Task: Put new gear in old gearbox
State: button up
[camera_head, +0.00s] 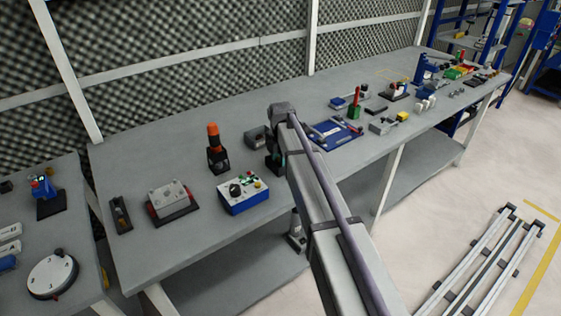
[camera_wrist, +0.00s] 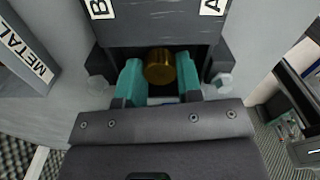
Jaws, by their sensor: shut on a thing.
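My gripper (camera_wrist: 160,78) has teal fingers and is shut on a round brass-coloured piece (camera_wrist: 159,66), seen in the wrist view. I see no teeth on this piece, so I cannot tell if it is the new gear. The piece is right at the dark opening of a dark grey housing (camera_wrist: 150,30) with labels B and A. I cannot tell whether it is inside or just in front, or whether this housing is the old gearbox. In the head view my gripper is mostly hidden by my arm over the bench, beside a small grey box (camera_head: 256,137).
A block labelled METAL (camera_wrist: 25,55) stands left in the wrist view. On the grey bench (camera_head: 150,150) are an orange-topped device (camera_head: 216,150), a blue control box (camera_head: 243,193), a grey block on a red base (camera_head: 172,203) and a blue tool mat (camera_head: 335,133). The bench's front edge is close.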

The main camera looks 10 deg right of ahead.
jog(key=shift+f, duration=0.2)
jog(key=o, duration=0.7)
jog(key=shift+r, duration=0.1)
notch_tip(320, 180, up, 12)
jog(key=r+p, duration=0.1)
jog(key=p, duration=1.1)
jog(key=s+m, duration=0.8)
jog(key=s, duration=0.2)
jog(key=s+m, duration=0.8)
jog(key=s, duration=0.2)
jog(key=s+m, duration=0.8)
jog(key=s, duration=0.2)
jog(key=shift+s+f+m, duration=0.1)
jog(key=shift+f+m, duration=0.2)
jog(key=shift+f, duration=0.1)
